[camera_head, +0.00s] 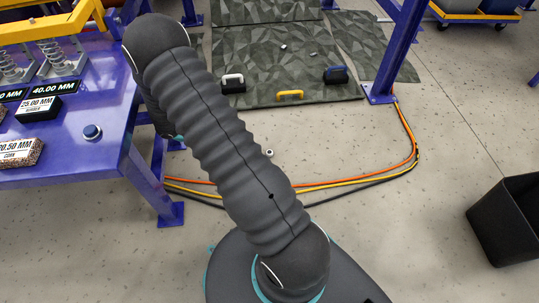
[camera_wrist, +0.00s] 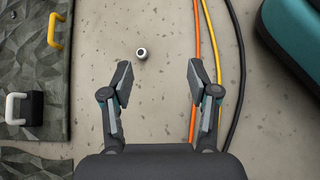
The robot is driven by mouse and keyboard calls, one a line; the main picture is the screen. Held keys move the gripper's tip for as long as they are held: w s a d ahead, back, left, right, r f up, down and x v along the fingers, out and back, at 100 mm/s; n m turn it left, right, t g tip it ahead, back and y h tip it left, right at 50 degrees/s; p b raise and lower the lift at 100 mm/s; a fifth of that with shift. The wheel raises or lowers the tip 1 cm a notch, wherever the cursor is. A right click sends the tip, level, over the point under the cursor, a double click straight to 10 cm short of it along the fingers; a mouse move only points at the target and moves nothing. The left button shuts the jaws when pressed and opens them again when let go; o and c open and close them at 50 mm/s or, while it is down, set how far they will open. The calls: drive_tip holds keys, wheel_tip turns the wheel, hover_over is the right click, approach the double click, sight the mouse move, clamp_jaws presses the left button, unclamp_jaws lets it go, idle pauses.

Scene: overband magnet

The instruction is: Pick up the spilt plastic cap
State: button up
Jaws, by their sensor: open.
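A small pale round piece with a dark centre (camera_wrist: 142,54), which looks like the plastic cap, lies on the bare floor in the wrist view. It also shows as a small white ring on the floor in the head view (camera_head: 269,153), just right of my arm. My gripper (camera_wrist: 159,80) is open and empty in the wrist view. The piece shows just beyond the fingertips, between their lines and nearer the left finger. It is apart from both fingers. My arm hides the gripper in the head view.
Orange, yellow and black cables (camera_head: 415,150) run along the floor beside the piece. A dark mat (camera_head: 255,75) with handles and small loose bits lies beyond. A blue table (camera_head: 75,165) stands left, a black bin (camera_head: 490,225) right. Open floor lies between.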

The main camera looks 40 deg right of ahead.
sight(268, 153)
drive_tip(key=w+d+f+n+h, duration=0.1)
drive_tip(key=f+n, duration=0.1)
drive_tip(key=f, duration=0.4)
drive_tip(key=w+d+f+n+t+h+b, duration=0.1)
drive_tip(key=d+f+n, duration=0.1)
drive_tip(key=f, duration=0.3)
drive_tip(key=w+d+f+n+t+h, duration=0.1)
drive_tip(key=f+n+h, duration=0.1)
drive_tip(key=f, duration=0.4)
drive_tip(key=shift+d+f, duration=0.2)
drive_tip(key=shift+f, duration=0.1)
drive_tip(key=x, duration=0.4)
drive_tip(key=b+x, duration=0.1)
drive_tip(key=x, duration=0.4)
drive_tip(key=b+x, duration=0.1)
drive_tip(key=x, duration=0.3)
drive_tip(key=shift+w+d+f, duration=0.2)
drive_tip(key=shift+d+f, duration=0.05)
drive_tip(key=c, duration=0.9)
